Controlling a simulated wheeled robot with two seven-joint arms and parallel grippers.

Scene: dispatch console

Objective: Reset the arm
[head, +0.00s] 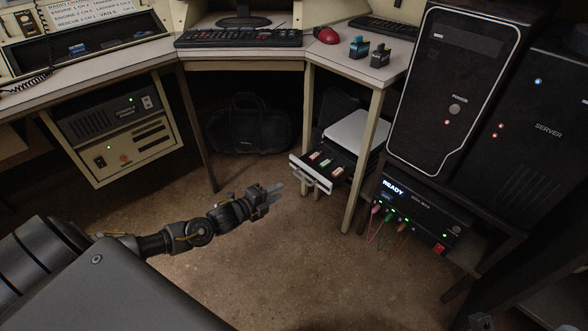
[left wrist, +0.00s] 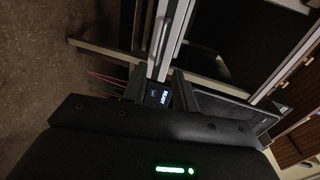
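My left gripper (head: 277,190) reaches in from the left, low over the open floor, just left of the open drawer (head: 311,173). In the left wrist view its two fingers (left wrist: 158,88) stand apart with nothing held between them. A pale bar, likely the drawer front (left wrist: 172,40), shows beyond the fingertips, and I see no clear contact.
The drawer holds several coloured modules. A black unit (head: 425,213) with a READY display and coloured cables sits at right, below a tower (head: 452,90). The desk (head: 230,62) carries a keyboard (head: 238,38) and red mouse (head: 327,35). A black bag (head: 250,125) lies beneath. The floor (head: 270,265) is clear.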

